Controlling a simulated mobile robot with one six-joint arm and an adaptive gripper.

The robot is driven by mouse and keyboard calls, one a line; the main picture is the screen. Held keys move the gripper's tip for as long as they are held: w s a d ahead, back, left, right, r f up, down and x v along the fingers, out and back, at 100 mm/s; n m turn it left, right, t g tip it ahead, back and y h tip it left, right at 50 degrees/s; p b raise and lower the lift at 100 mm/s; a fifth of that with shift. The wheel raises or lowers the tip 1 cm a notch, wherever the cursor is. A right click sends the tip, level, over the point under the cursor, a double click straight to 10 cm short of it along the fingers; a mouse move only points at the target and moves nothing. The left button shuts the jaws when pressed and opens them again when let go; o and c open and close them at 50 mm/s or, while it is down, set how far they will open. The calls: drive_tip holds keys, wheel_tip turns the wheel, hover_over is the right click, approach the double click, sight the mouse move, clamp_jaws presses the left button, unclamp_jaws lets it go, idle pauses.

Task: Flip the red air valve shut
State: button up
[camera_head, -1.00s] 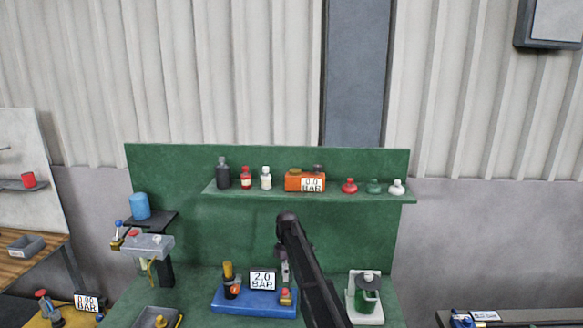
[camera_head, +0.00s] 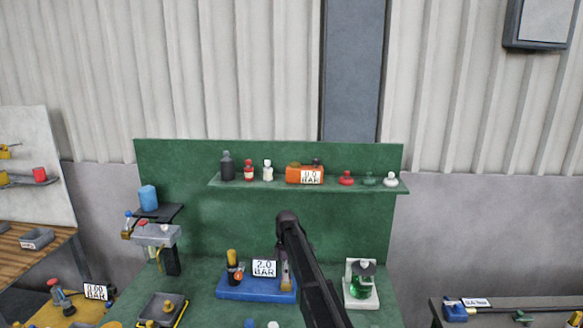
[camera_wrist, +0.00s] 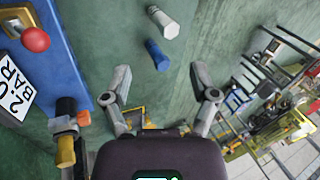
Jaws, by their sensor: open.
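In the wrist view a red ball knob (camera_wrist: 36,40) sits on a fitting at the upper left, on a blue base (camera_wrist: 68,60). It looks like the red valve handle, but I cannot be sure. A sign reading 2.0 BAR (camera_wrist: 14,90) is beside it. In the head view the blue base (camera_head: 255,289) and its 2.0 BAR sign (camera_head: 264,268) stand on the green bench; my dark arm covers the base's right end. My gripper (camera_wrist: 165,90) is open and empty, right of the base, with its fingers apart over bare green surface.
An orange-and-yellow part (camera_wrist: 66,135) is near my left finger. A blue cylinder (camera_wrist: 157,55) and a white one (camera_wrist: 163,22) lie beyond the fingertips. A shelf (camera_head: 300,183) with several bottles is behind.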

drive_tip(key=s+d+f+m+t+b, duration=0.1)
drive_tip(key=s+d+f+m+b, duration=0.2)
drive_tip(key=s+d+m, duration=0.3)
drive_tip(key=s+d+f+m+t+b, duration=0.2)
drive_tip(key=s+d+m, duration=0.4)
drive_tip(key=s, duration=0.8)
drive_tip(key=s+d+f+m+t+b, duration=0.1)
drive_tip(key=s+d+f+m+b, duration=0.4)
drive_tip(key=s, duration=0.5)
drive_tip(key=shift+s+d+f+m, duration=0.2)
drive_tip(key=shift+d+f+m, duration=0.55)
drive_tip(key=shift+d+m, duration=0.3)
drive_tip(key=shift+w, duration=0.1)
